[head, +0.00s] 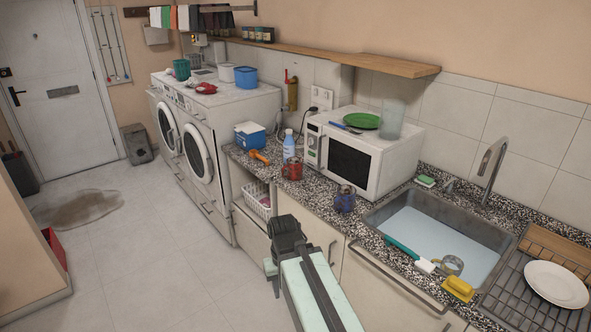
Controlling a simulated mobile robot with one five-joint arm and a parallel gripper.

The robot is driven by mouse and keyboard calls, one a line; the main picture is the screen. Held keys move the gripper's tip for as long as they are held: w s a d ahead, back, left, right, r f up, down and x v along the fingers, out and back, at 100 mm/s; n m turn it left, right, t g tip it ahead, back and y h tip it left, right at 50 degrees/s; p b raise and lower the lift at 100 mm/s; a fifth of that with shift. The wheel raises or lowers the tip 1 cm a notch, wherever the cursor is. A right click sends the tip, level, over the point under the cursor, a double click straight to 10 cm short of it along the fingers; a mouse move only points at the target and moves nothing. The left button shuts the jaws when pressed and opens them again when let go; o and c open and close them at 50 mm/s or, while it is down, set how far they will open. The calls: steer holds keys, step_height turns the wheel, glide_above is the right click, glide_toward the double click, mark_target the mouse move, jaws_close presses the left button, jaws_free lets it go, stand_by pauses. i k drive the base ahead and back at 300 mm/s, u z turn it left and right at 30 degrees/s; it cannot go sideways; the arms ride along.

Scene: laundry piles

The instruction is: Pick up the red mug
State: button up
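The red mug (292,170) stands on the speckled counter (283,187), just left of the microwave's front corner and beside a blue-and-white bottle. A dark blue mug (345,199) stands to its right, in front of the microwave. My gripper (284,235) is a dark block at the end of my arm, in front of the cabinets and lower in the picture than the red mug. A gap shows between it and the mug. Its fingers are not clear from this angle, so I cannot tell whether it is open or shut.
The microwave (357,159) stands behind the mugs. The bottle (289,145), an orange tool (259,156) and a blue box (250,135) are close by. A sink (418,248) is at right. The floor at left is mostly clear, with a brown puddle (85,207).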

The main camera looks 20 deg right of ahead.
mark_target(294, 166)
steer(key=i, duration=1.25)
steer(key=u, duration=0.9)
steer(key=i, duration=0.9)
steer(key=u, duration=0.7)
steer(key=k, duration=0.55)
steer(key=u, duration=0.2)
steer(key=i, duration=0.55)
steer(key=z, duration=0.1)
